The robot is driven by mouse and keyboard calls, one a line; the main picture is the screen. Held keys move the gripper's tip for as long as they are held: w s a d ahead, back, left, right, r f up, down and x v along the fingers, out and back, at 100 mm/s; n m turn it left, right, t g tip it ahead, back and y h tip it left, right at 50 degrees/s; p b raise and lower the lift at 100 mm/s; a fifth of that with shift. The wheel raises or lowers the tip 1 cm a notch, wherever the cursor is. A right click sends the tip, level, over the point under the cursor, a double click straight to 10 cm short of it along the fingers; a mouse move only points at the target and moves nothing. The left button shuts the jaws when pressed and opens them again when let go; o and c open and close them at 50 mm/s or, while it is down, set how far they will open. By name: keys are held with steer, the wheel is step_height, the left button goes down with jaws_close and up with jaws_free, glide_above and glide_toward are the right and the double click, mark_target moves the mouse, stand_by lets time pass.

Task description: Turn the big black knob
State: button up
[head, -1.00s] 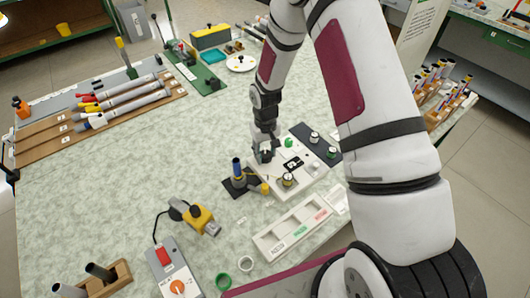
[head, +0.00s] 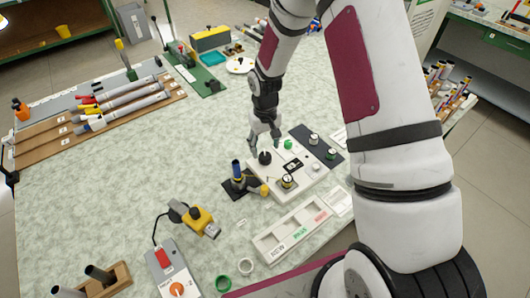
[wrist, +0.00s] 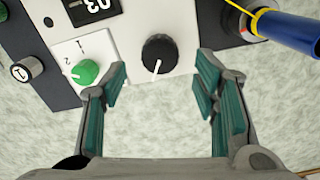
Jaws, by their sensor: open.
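The big black knob (wrist: 160,54) stands on the white panel (wrist: 138,20) of a control box. Its white pointer line faces down in the wrist view. In the head view the knob (head: 265,157) is at the panel's left end. My gripper (wrist: 160,82) is open, with its green-padded fingers apart on either side of the knob, just short of it in the picture. In the head view my gripper (head: 264,145) is above and behind the knob. No contact with the knob shows.
A green knob (wrist: 85,72) is close to the left finger, beside a display reading 03 (wrist: 92,8). A labelled tray (head: 300,226) and a yellow tool (head: 200,220) lie nearer.

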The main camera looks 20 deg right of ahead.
step_height(320, 180, up, 7)
steer(key=shift+r, duration=0.2)
stand_by(0.5)
step_height(320, 180, up, 12)
steer(key=f+t, duration=0.1)
glide_above(265, 156)
steer(key=s, duration=0.3)
steer(key=s+r+t, duration=0.1)
steer(key=s+r, duration=0.5)
steer(key=r, duration=0.2)
steer(key=s+r+t, duration=0.1)
steer(key=s+r, duration=0.3)
steer(key=s, duration=0.5)
steer(key=s+r+t, duration=0.2)
steer(key=s+r, duration=0.3)
steer(key=s, duration=0.4)
steer(key=shift+d+m, duration=0.15)
steer(key=shift+m, duration=0.25)
